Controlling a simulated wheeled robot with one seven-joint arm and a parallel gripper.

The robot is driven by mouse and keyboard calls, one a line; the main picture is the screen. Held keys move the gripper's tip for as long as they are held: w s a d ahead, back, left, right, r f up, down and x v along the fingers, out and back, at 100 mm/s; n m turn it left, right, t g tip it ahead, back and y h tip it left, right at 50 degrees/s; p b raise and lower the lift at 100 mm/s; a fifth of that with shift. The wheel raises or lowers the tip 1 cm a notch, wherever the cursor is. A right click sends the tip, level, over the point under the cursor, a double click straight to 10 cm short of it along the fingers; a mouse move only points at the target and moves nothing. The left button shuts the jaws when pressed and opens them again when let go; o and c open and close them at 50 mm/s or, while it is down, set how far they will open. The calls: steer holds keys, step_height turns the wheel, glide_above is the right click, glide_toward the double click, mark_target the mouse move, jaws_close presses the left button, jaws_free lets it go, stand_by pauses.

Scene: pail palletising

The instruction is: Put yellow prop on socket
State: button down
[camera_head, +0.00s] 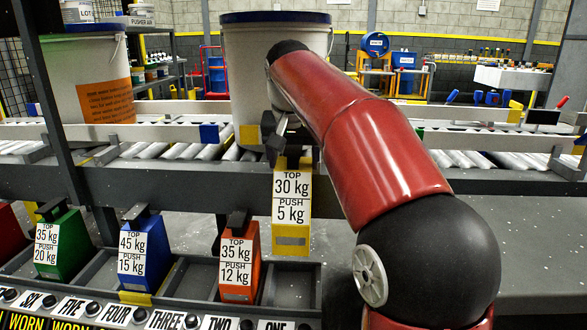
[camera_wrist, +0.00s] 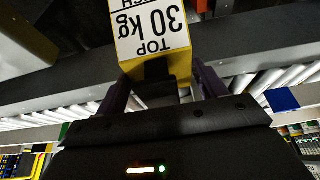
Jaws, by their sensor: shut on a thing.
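The yellow prop (camera_head: 291,239) is a narrow upright block with white labels reading "TOP 30 kg" and "PUSH 5 kg". It hangs in front of the grey conveyor beam, above the front rack. My gripper (camera_head: 288,150) is shut on its top end, partly hidden behind my red arm. In the wrist view, the yellow prop (camera_wrist: 180,68) sits between the two dark fingers of my gripper (camera_wrist: 160,85), its label upside down. Sockets show as bays in the front rack (camera_head: 90,272), above tags numbered ONE to SIX. The bay (camera_head: 298,290) at the right end is empty.
An orange prop (camera_head: 240,265), blue prop (camera_head: 145,255), green prop (camera_head: 58,252) and red prop (camera_head: 8,240) stand in the rack. A large pail (camera_head: 245,75) stands on the roller conveyor behind my arm; another pail (camera_head: 85,70) is at left.

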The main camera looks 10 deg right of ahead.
mark_target(292, 195)
step_height(292, 195, down, 17)
steer(key=b, duration=0.3)
stand_by(0.3)
steer(key=shift+f+b, duration=0.2)
steer(key=shift+b, duration=0.15)
steer(key=shift+c, duration=0.9)
jaws_free()
steer(key=shift+f, duration=0.1)
steer(key=p+v, duration=0.2)
steer(key=v, duration=1)
steer(key=s+f+n, duration=0.1)
steer(key=s+f, duration=0.3)
steer(key=s, duration=0.4)
steer(key=s+d+f+n+t+y, duration=0.1)
steer(key=s+f, duration=0.4)
steer(key=s, duration=0.3)
steer(key=s+f+n, duration=0.1)
steer(key=s+f, duration=0.4)
steer(key=s, duration=0.3)
steer(key=shift+s+d+f+n, duration=0.15)
steer(key=shift+s+d+n, duration=0.05)
steer(key=shift+s+n, duration=0.1)
